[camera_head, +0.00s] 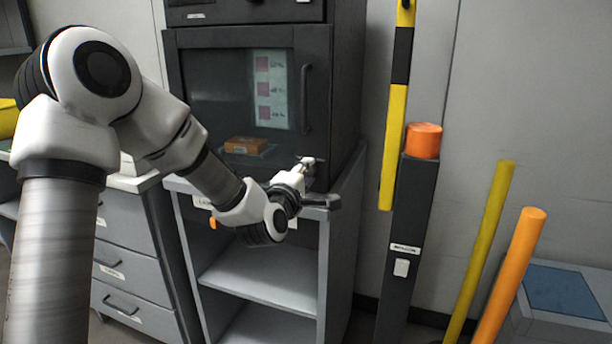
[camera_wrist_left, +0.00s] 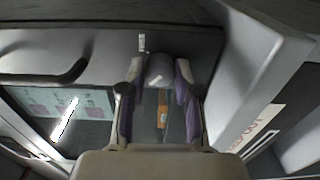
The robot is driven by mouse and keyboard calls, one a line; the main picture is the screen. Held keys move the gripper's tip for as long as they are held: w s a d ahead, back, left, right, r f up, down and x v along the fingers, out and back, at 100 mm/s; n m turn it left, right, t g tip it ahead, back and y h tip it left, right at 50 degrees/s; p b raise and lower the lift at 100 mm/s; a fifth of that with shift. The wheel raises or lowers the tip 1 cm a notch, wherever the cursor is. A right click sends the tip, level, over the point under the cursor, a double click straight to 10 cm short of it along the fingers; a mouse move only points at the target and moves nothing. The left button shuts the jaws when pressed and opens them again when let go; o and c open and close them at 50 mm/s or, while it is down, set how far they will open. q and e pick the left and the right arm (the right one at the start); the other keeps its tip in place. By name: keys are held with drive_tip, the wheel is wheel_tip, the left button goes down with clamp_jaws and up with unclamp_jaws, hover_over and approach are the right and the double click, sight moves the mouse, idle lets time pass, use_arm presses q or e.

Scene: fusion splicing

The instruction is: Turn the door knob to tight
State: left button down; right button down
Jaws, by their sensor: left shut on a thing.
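The door knob (camera_head: 308,160) is a small light-coloured piece low on the right side of the dark cabinet door (camera_head: 318,80). In the left wrist view the knob (camera_wrist_left: 160,74) is rounded and pale grey, between the fingers. My left gripper (camera_head: 303,170) reaches it from the front left and is shut on it, with a purple-lined finger on each side in the left wrist view (camera_wrist_left: 160,66). The gripper hides part of the knob in the head view. The door looks closed. My right gripper is in neither view.
A vertical handle (camera_head: 306,100) stands out from the door above the knob. The cabinet rests on a grey open shelf unit (camera_head: 262,283). An orange box (camera_head: 246,146) shows through the door window. A dark post with an orange top (camera_head: 423,140) stands to the right.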

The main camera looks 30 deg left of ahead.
use_arm(q)
drive_tip(key=c, duration=0.8)
unclamp_jaws()
drive_tip(key=v, duration=0.7)
drive_tip(key=shift+s, duration=0.25)
